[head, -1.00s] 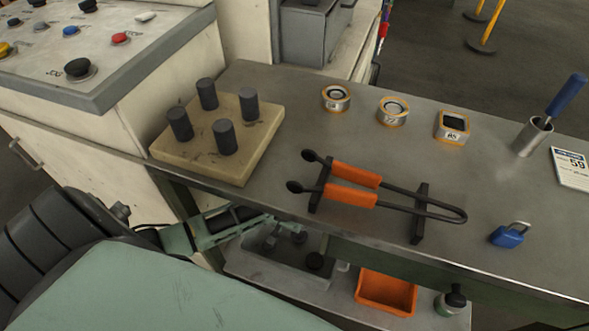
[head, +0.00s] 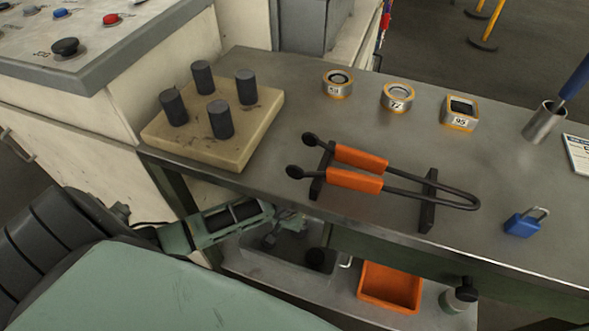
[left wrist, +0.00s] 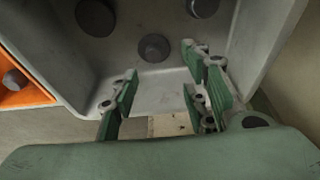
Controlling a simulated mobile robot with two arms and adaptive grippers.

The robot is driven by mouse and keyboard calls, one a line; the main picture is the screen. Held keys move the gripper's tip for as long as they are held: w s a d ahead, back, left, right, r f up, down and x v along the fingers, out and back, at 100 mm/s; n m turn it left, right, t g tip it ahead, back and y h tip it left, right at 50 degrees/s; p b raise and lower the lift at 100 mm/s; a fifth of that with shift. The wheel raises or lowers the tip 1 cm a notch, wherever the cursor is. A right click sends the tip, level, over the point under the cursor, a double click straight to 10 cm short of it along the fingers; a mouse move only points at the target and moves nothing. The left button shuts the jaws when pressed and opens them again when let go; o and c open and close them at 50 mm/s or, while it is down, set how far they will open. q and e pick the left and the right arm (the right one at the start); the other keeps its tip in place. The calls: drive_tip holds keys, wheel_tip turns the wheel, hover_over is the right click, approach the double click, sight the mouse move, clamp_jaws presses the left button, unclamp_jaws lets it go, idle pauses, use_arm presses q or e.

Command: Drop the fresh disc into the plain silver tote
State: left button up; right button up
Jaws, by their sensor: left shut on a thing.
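A plain grey, silver-looking tote (head: 278,274) stands on the lower shelf, with dark round discs in it. Its inside (left wrist: 125,65) fills much of the left wrist view, with several dark discs, one being a dark disc (left wrist: 153,47) beyond the fingertips. My left gripper (head: 290,222) is over this tote in the head view. In the left wrist view its green-padded fingers (left wrist: 160,88) point into the tote. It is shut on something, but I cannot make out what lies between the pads. My right gripper is in neither view.
An orange bin (head: 391,288) stands beside the tote. The bench (head: 480,170) above overhangs the shelf and carries orange-handled tongs (head: 357,181), a beige block (head: 215,145) with dark cylinders, ring gauges (head: 398,97) and a blue padlock (head: 522,224). A dark-capped bottle (head: 459,299) stands right of the bin.

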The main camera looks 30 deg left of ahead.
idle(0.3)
use_arm(q)
drive_tip(key=o, duration=1.4)
drive_tip(key=shift+o, duration=1.1)
drive_tip(key=shift+s, duration=0.1)
drive_tip(key=v, duration=1.2)
